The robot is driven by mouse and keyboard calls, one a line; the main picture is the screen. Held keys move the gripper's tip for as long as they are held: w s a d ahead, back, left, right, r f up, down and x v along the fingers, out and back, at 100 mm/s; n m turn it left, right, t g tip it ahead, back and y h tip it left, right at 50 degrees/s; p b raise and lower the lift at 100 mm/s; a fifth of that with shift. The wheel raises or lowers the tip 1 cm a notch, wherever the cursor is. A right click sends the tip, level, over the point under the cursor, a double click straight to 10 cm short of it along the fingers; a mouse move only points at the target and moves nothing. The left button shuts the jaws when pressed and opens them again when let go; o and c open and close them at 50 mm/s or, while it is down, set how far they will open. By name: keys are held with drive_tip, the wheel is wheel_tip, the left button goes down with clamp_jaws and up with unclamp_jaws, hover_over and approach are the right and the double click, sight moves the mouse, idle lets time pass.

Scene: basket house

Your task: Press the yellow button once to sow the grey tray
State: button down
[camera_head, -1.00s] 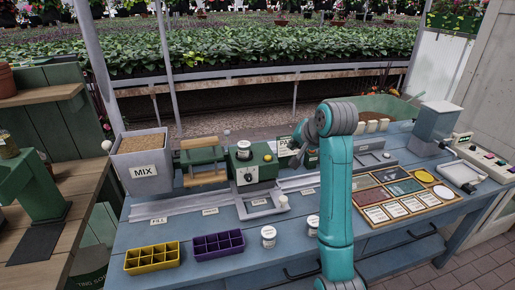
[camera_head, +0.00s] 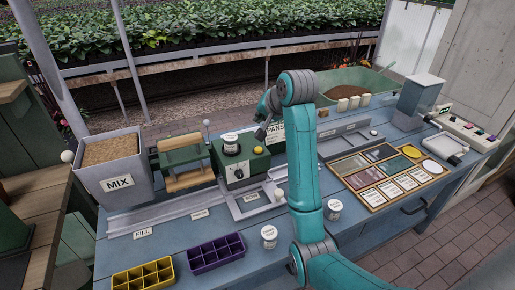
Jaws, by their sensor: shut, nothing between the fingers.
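The yellow button (camera_head: 258,150) is a small round cap on top of the green seeder box (camera_head: 239,165), right of a dark round jar-like part. My gripper (camera_head: 261,134) points down just above and behind the button in the picture. It looks shut and empty, and a small gap seems to show between it and the button. A grey rectangular frame (camera_head: 236,213) lies on the rail in front of the seeder, with a pale knob at its right. I cannot tell whether the grey tray sits in it.
A yellow tray (camera_head: 143,276) and a purple tray (camera_head: 217,252) stand at the bench's front. A MIX hopper (camera_head: 112,165) is at the left. White jars (camera_head: 269,237) stand near my arm. A panel of coloured cards (camera_head: 388,176) lies right of my arm.

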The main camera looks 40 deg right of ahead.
sight(260, 149)
drive_tip(key=shift+f, duration=4.25)
drive_tip(key=shift+f, duration=0.2)
drive_tip(key=shift+f, duration=0.25)
drive_tip(key=shift+f, duration=0.55)
drive_tip(key=shift+r, duration=1.05)
drive_tip(key=shift+r, duration=2.45)
drive_tip(key=shift+s, duration=0.1)
